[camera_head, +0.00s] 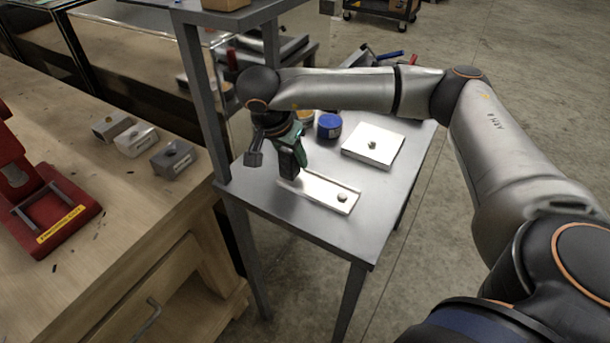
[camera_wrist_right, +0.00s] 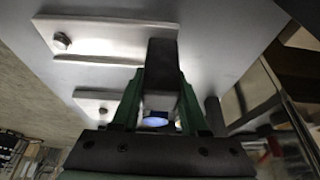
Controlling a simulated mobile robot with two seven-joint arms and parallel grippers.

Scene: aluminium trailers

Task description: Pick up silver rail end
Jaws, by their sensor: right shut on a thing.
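The silver rail end (camera_head: 320,192) is a flat, bright channel piece with a bolt near its right end. It lies on the grey metal table, or very close to its surface. My right gripper (camera_head: 292,174) points down at the rail end's left end and is shut on it. In the right wrist view the rail end (camera_wrist_right: 115,38) runs from the upper left to my fingers (camera_wrist_right: 163,52), with its bolt at the far end. The exact finger contact is hidden. My left gripper is not in view.
The grey table (camera_head: 300,222) also bears a square silver plate with a bolt (camera_head: 373,146) and a blue-lidded tin (camera_head: 329,126). A shelf post (camera_head: 204,100) stands close left of my gripper. A wooden bench (camera_head: 110,200) holds several metal blocks and a red tool.

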